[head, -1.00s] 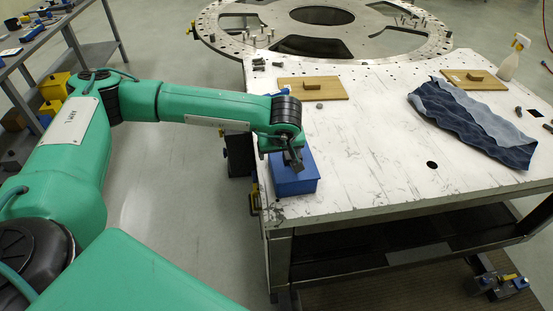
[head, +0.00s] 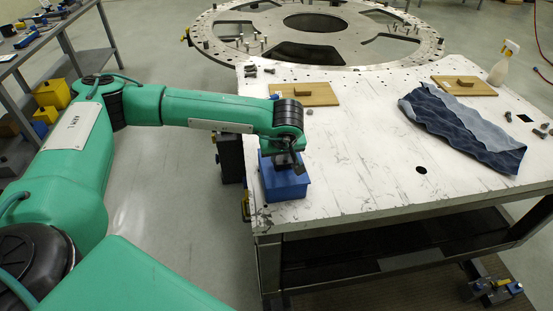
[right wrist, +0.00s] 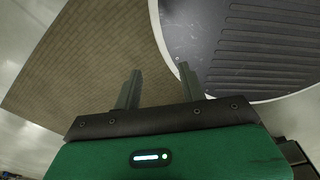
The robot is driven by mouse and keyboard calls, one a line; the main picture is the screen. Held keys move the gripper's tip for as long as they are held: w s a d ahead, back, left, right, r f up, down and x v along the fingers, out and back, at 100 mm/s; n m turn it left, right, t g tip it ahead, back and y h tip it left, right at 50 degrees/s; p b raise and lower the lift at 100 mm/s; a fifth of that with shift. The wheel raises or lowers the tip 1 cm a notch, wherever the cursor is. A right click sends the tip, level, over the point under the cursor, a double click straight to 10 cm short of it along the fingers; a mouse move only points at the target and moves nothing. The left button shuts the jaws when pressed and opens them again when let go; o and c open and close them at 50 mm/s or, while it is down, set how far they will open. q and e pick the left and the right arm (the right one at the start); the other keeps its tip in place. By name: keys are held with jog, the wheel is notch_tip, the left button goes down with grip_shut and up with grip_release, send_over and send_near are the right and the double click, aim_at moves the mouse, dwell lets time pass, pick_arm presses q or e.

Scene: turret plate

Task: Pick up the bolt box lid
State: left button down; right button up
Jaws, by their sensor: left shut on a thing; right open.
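The blue bolt box (head: 286,189) stands near the front left corner of the white table, its blue lid (head: 292,177) on top. My left gripper (head: 287,165) points down at the top middle of the box, shut on the lid. Its fingers and the arm hide the part they grip and the back of the lid. I cannot see a clear gap between lid and box. My right gripper (right wrist: 158,82) shows in the right wrist view, open and empty, away from the table top.
Wooden boards with handles lie at the back left (head: 307,94) and back right (head: 464,86) of the table (head: 365,160). A crumpled blue cloth (head: 462,128) and a spray bottle (head: 503,66) are at the right. A round metal plate (head: 225,55) stands behind. The table's middle is clear.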

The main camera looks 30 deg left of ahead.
pick_arm(q)
jog(key=shift+s+d+f, duration=0.1)
jog(key=shift+s+f, duration=0.2)
jog(key=shift+f, duration=0.3)
jog(key=r, duration=0.2)
jog(key=w+r+b, duration=0.2)
jog(key=r, duration=0.1)
jog(key=shift+a+r, duration=0.25)
jog(key=shift+r, duration=0.1)
notch_tip(320, 180, up, 8)
jog(key=s+b, duration=0.1)
jog(key=b, duration=0.1)
notch_tip(320, 180, up, 6)
jog(key=b, duration=0.1)
send_over(281, 159)
jog(key=s, duration=0.1)
jog(key=shift+s+d+f, duration=0.1)
jog(key=shift+d+f, duration=0.05)
jog(key=shift+f, duration=0.05)
jog(key=c, duration=1.5)
grip_release()
jog(key=o, duration=1.1)
jog(key=shift+c, duration=0.2)
pick_arm(e)
jog(key=f, duration=0.5)
jog(key=shift+w+f, duration=0.15)
jog(key=shift+w, duration=0.2)
